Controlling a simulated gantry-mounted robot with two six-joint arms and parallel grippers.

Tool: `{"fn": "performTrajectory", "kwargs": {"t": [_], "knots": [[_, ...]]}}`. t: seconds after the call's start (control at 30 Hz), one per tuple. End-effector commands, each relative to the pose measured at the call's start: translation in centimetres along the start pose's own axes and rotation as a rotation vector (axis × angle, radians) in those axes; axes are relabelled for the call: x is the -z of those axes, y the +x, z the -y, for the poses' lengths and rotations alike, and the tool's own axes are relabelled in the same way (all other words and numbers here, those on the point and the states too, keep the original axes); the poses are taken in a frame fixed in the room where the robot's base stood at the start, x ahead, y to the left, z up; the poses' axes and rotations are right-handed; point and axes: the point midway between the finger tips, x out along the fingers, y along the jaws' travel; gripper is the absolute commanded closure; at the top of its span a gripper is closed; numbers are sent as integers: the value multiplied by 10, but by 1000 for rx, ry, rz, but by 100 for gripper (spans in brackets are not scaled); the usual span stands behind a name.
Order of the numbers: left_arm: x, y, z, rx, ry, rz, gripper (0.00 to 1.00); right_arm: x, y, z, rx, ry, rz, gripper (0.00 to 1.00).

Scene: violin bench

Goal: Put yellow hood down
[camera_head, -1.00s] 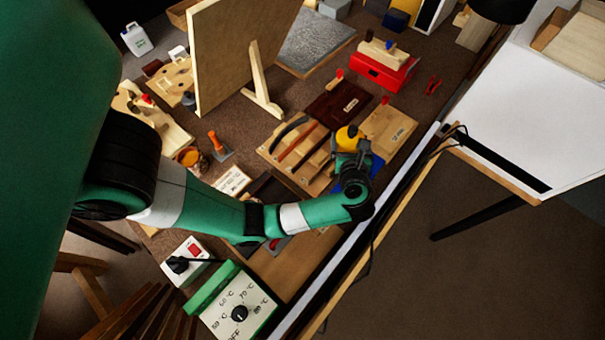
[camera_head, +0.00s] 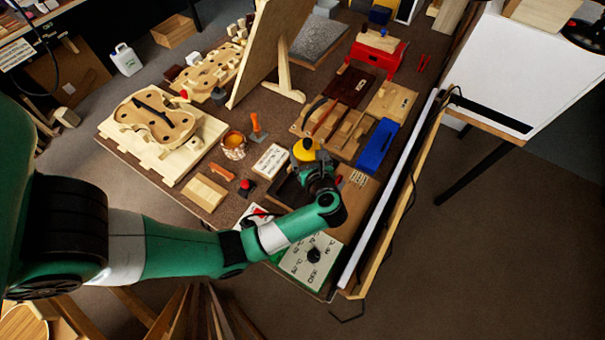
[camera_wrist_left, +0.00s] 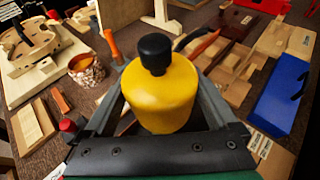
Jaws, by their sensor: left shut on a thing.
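The yellow hood (camera_head: 306,149), a rounded yellow cap with a black knob on top, is upright in my left gripper (camera_head: 313,165). In the left wrist view, the two fingers close on either side of the hood (camera_wrist_left: 160,97). My left gripper is over the front part of the bench, near a dark tray (camera_head: 290,190) and the green-and-white temperature control box (camera_head: 311,262). The hood's lower edge is hidden by my gripper, so I cannot tell its exact height above the bench. My right gripper is not in view.
A wooden tool tray (camera_head: 335,128) and a blue box (camera_head: 377,147) lie behind and to the right of the hood. The bench's right edge is close.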

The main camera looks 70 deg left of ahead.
Motion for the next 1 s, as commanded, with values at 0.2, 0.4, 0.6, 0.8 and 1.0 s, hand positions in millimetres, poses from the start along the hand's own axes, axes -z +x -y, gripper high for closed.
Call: {"fn": "performTrajectory", "kwargs": {"t": [0.2,0.4,0.6,0.8,1.0], "knots": [[43,18,-1,-2,3,0,72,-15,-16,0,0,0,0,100],[49,20,0,0,1,0,72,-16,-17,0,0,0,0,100],[79,33,-1,-1,3,0,72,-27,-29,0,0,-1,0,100],[78,32,0,0,1,0,72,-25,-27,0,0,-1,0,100],[82,34,0,0,1,-1,4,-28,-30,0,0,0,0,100]]}}
